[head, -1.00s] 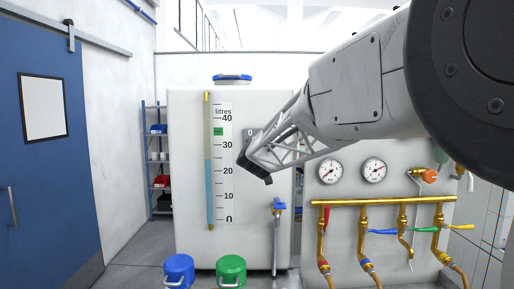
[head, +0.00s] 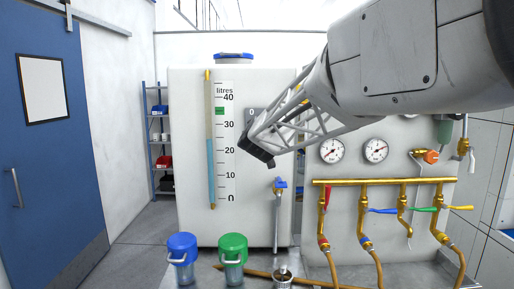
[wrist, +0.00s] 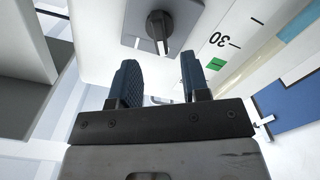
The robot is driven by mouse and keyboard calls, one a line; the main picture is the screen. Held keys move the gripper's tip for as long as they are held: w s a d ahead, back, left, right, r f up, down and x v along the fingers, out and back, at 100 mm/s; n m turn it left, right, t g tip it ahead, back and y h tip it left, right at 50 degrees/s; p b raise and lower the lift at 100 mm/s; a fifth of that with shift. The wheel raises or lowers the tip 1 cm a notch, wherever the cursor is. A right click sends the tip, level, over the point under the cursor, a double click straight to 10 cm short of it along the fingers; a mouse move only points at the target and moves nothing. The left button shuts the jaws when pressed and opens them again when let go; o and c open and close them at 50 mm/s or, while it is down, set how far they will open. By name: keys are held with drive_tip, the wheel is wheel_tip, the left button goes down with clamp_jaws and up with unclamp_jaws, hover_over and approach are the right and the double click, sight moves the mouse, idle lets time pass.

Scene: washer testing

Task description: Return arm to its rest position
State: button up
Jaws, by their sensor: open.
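My gripper (head: 258,150) is raised in front of the white tank (head: 190,110), just right of its litre scale. In the wrist view my gripper (wrist: 160,82) shows two dark fingers spread apart with nothing between them. A grey plate with a dark knob (wrist: 159,30) lies beyond the fingertips in that view. In the head view part of this plate (head: 251,112), marked 0, shows above my gripper. My arm reaches in from the upper right and hides part of the wall behind it.
A blue-lidded bucket (head: 182,246) and a green-lidded bucket (head: 233,247) stand below the tank. Two gauges (head: 332,151) and brass pipes (head: 385,182) with coloured valve handles are at the right. A blue door (head: 45,140) is at the left, with clear floor beside it.

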drive_tip(key=s+d+f+m+g, duration=0.2)
drive_tip(key=s+d+f+g, duration=0.3)
drive_tip(key=s, duration=1.2)
drive_tip(key=s+d+f+m+g, duration=0.2)
drive_tip(key=s+d+f+g, duration=0.3)
drive_tip(key=s+f, duration=0.7)
drive_tip(key=s+d+f+m+g, duration=0.2)
drive_tip(key=s+d+f+g, duration=0.3)
drive_tip(key=s, duration=1.9)
wheel_tip(320, 180, down, 4)
drive_tip(key=shift+d+f, duration=0.25)
drive_tip(key=shift+d, duration=0.9)
